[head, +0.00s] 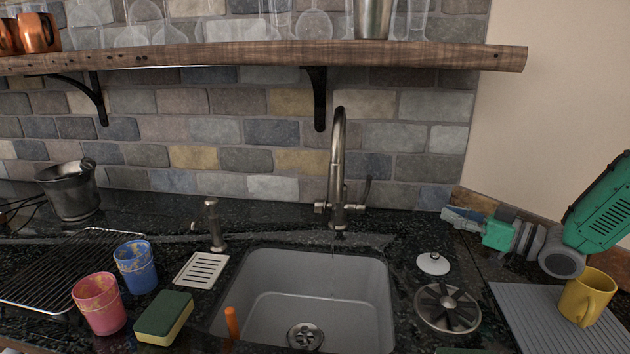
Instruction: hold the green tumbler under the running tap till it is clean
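The curved metal tap (338,160) stands behind the grey sink (262,262). A thin, faint stream seems to fall from its spout into the basin. I cannot make out a green tumbler; only a dark green sliver (458,351) shows at the bottom edge, too cut off to name. My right gripper (455,217) is right of the tap, above the counter by the wall, pointing left. Its fingers are seen edge-on, so their opening is unclear, and I see nothing held in it. My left gripper is out of view.
Stained pink (99,304) and blue (135,267) tumblers and a sponge (164,317) stand left of the sink. A yellow mug (586,297) sits on a grey ribbed mat (535,305) at right. A wooden shelf (240,54) with glasses hangs above.

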